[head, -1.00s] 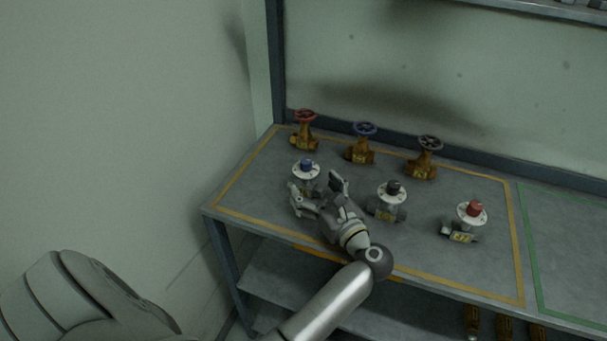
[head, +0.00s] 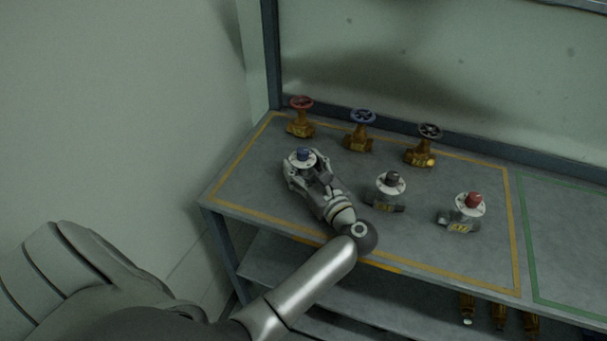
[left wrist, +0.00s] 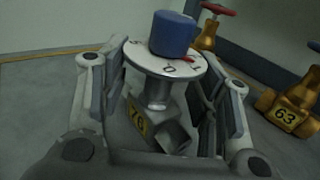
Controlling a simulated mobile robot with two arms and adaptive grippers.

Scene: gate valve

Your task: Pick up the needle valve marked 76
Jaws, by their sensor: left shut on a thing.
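The needle valve marked 76 has a blue knob, a white round dial and a grey metal body with a yellow tag. In the head view this valve (head: 304,156) is at the left front of the yellow-outlined area. It also shows in the left wrist view (left wrist: 158,92), upright, with its tag facing the camera. My left gripper (head: 305,179) is shut on the valve body, one finger on each side below the dial; its fingers also show in the left wrist view (left wrist: 160,112). The fingers hide part of the body and its underside. My right gripper is not in view.
A black-knobbed valve (head: 387,190) and a red-knobbed valve (head: 464,211) stand to the right. Brass gate valves with red (head: 301,117), blue (head: 360,130) and black (head: 426,146) handwheels stand behind. A wall (head: 110,110) is at left.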

